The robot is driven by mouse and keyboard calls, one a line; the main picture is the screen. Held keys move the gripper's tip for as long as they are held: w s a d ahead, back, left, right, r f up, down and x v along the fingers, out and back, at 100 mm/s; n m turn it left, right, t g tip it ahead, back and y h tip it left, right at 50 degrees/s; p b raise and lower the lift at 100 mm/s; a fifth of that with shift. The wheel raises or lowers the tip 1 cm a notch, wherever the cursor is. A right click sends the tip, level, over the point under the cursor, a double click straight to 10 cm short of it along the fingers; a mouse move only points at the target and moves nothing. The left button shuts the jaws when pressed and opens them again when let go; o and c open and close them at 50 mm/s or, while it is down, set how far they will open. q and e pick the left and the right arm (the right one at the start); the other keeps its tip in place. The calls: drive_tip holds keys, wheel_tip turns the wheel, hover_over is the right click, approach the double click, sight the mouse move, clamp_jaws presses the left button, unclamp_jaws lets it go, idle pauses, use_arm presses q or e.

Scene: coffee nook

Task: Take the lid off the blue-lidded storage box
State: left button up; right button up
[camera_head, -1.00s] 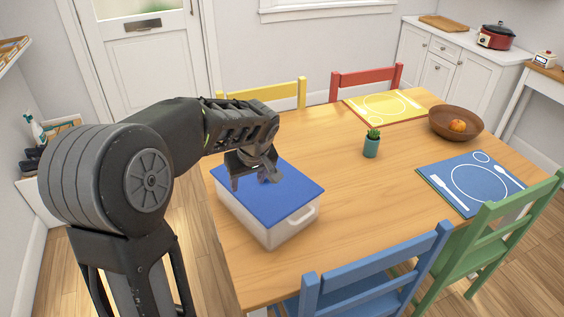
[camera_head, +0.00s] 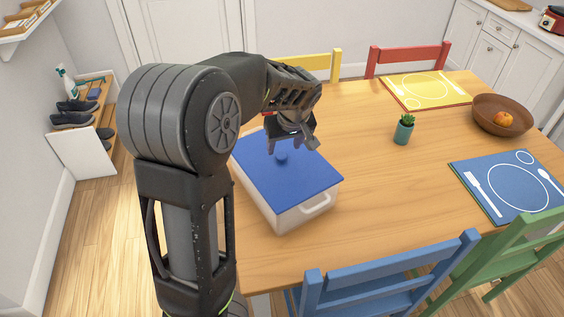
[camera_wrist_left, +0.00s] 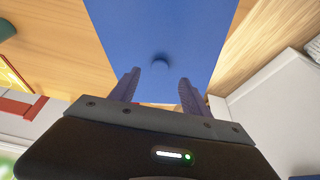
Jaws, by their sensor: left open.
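The storage box (camera_head: 281,218) is white with a side handle and stands on the table's left end. Its flat blue lid (camera_head: 300,182) lies on top, with a small round blue knob (camera_head: 281,156) in the middle. My left gripper (camera_head: 291,147) is open over the lid's far part, close to the knob. In the left wrist view the knob (camera_wrist_left: 160,63) shows beyond and between the two open fingertips (camera_wrist_left: 159,77), with nothing held. Whether the fingers touch the lid cannot be told. My right gripper is not in view.
A small potted plant (camera_head: 403,130), a brown bowl (camera_head: 488,120) with fruit, a blue placemat (camera_head: 493,203) and a yellow placemat (camera_head: 412,92) are on the table. Blue (camera_head: 385,278), green (camera_head: 515,250), red (camera_head: 408,56) and yellow (camera_head: 318,62) chairs surround it. Table between box and plant is clear.

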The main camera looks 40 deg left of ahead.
sight(282, 155)
use_arm(q)
drive_tip(key=shift+x, duration=2.65)
drive_tip(key=shift+d, duration=0.1)
clamp_jaws()
